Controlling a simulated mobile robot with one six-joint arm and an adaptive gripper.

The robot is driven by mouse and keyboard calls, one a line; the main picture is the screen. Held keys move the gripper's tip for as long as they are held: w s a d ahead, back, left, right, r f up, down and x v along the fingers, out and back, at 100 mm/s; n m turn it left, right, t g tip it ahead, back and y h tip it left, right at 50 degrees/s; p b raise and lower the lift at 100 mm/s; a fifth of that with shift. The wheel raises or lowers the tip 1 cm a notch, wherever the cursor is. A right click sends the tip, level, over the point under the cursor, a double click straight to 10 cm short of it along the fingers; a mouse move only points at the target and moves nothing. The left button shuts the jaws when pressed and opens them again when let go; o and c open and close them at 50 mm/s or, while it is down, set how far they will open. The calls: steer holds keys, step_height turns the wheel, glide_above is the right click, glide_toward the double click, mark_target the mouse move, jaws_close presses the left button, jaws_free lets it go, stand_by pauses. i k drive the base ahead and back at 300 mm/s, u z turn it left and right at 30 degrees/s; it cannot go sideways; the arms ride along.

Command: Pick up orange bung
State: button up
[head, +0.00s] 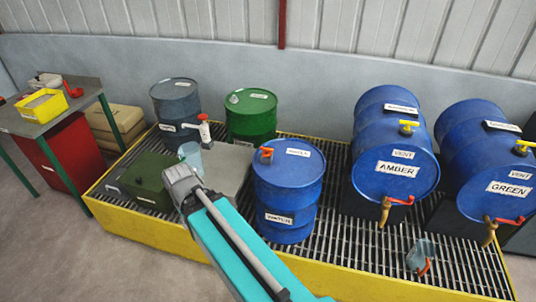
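An orange-red fitting (266,152) sits at the left of the top of the upright blue drum labelled WATER (288,197). It is small, and I cannot tell whether it is the orange bung or a tap. Another small orange-red piece (424,268) is beside a clear jug (420,250) on the grating at the right. My teal arm reaches in from the bottom edge, left of the WATER drum, and ends in a grey joint over the grating. No gripper fingers show.
Blue drums AMBER (396,135) and GREEN (480,145) lie at the right with taps. A green drum (251,118), a dark drum (176,103) and a green can (147,180) stand on the yellow-edged grating (350,278). A bench (90,92) with a yellow tray (42,105) is left.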

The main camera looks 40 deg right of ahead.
mark_target(267, 152)
steer(key=z, duration=0.05)
steer(key=k, duration=1.1)
steer(key=z, duration=1.1)
steer(key=i, duration=1)
